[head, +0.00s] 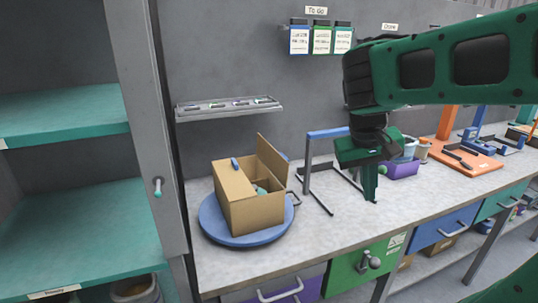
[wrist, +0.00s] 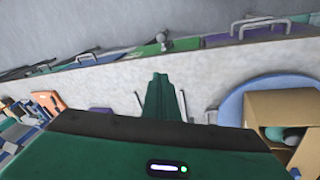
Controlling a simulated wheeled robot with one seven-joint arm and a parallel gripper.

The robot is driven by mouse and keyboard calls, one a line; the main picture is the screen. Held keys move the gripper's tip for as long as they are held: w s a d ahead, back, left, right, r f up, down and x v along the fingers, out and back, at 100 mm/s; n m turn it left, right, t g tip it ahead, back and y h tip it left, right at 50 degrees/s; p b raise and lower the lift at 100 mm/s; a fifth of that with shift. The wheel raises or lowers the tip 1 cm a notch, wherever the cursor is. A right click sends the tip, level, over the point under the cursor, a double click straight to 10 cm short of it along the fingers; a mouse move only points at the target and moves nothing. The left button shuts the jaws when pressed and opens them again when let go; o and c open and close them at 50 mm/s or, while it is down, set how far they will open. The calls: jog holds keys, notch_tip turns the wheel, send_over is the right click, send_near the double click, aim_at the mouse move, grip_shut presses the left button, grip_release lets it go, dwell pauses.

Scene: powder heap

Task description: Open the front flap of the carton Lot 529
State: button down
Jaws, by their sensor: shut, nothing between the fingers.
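The brown carton (head: 235,205) stands on a round blue turntable (head: 210,228) at the left end of the bench. One flap (head: 271,158) stands up at its right side, and an opening beside it shows greenish contents. A small blue piece (head: 235,163) sits on its top edge. No lot number is readable on it. The wrist view shows part of the carton (wrist: 285,102) and the turntable (wrist: 232,108) at right, with rounded items inside. My gripper (head: 371,198) is shut and empty, to the right of the carton and apart from it; its fingers (wrist: 160,76) show in the wrist view.
A blue-topped frame (head: 328,133) with dark legs stands between carton and gripper. A purple bin (head: 402,169) with containers is behind the gripper. A wall shelf (head: 228,108) hangs above the carton. An open cabinet with teal shelves (head: 65,115) is at left. The front bench strip is clear.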

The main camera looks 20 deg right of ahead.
jog(key=w+a+r+n+t+h, duration=0.2)
jog(key=w+a+r, duration=0.5)
jog(key=w+a, duration=0.25)
jog(key=n+t, duration=0.2)
send_near(279, 155)
jog(key=shift+m, duration=0.3)
jog(key=w+f, duration=0.1)
jog(key=f, duration=0.1)
jog(key=w+d+f, duration=0.1)
jog(key=f, duration=0.1)
jog(key=w+f, duration=0.1)
jog(key=f, duration=0.2)
jog(key=shift+w+d, duration=0.2)
jog(key=shift+d, duration=0.1)
jog(key=shift+d+r, duration=0.2)
jog(key=shift+d, duration=0.9)
jog(key=shift+a, duration=0.1)
